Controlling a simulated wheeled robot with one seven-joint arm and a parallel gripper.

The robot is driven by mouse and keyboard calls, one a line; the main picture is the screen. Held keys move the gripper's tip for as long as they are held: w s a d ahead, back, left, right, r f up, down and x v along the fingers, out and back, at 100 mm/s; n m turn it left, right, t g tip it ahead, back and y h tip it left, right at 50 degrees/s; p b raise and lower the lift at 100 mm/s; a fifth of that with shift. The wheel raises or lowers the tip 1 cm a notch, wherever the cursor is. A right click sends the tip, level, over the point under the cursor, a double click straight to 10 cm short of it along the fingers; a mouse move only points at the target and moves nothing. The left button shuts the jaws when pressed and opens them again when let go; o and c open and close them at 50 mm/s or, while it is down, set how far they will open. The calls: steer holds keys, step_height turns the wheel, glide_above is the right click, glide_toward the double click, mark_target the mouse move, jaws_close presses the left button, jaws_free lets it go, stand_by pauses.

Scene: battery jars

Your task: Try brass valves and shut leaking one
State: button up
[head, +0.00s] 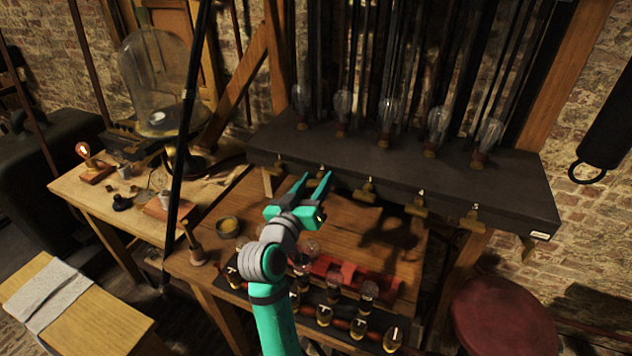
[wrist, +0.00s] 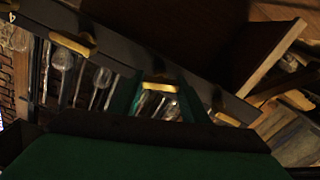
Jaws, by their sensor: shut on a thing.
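A row of several brass valves lines the front edge of a dark shelf (head: 400,172), with one each at the far left (head: 280,165), middle (head: 366,190), right of middle (head: 418,204) and far right (head: 472,220). My teal gripper (head: 315,180) reaches up to the second valve from the left (head: 320,171). In the wrist view this valve (wrist: 159,87) lies between my two fingers, and the gripper is shut on it. Neighbouring valves show on either side there (wrist: 73,44) (wrist: 226,119). I cannot make out any leak.
Glass bulbs (head: 388,110) with tall dark tubes stand on the shelf. Below is a wooden bench (head: 395,240) with a red rack (head: 340,275) and several small jars (head: 368,295). A side table (head: 90,195) with a glass dome (head: 155,85) stands left; a red stool (head: 505,315) is at right.

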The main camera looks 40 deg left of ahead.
steer(key=n, duration=0.3)
steer(key=shift+n, duration=0.4)
steer(key=n, duration=0.3)
steer(key=shift+n, duration=0.3)
steer(key=shift+a+f+n, duration=0.1)
steer(key=shift+a+n, duration=0.05)
steer(key=shift+n, duration=0.75)
steer(key=n, duration=0.4)
steer(key=shift+f+n, duration=0.1)
steer(key=shift+n, duration=0.3)
steer(key=o, duration=1.1)
steer(key=shift+c, duration=0.2)
steer(key=shift+s, duration=0.1)
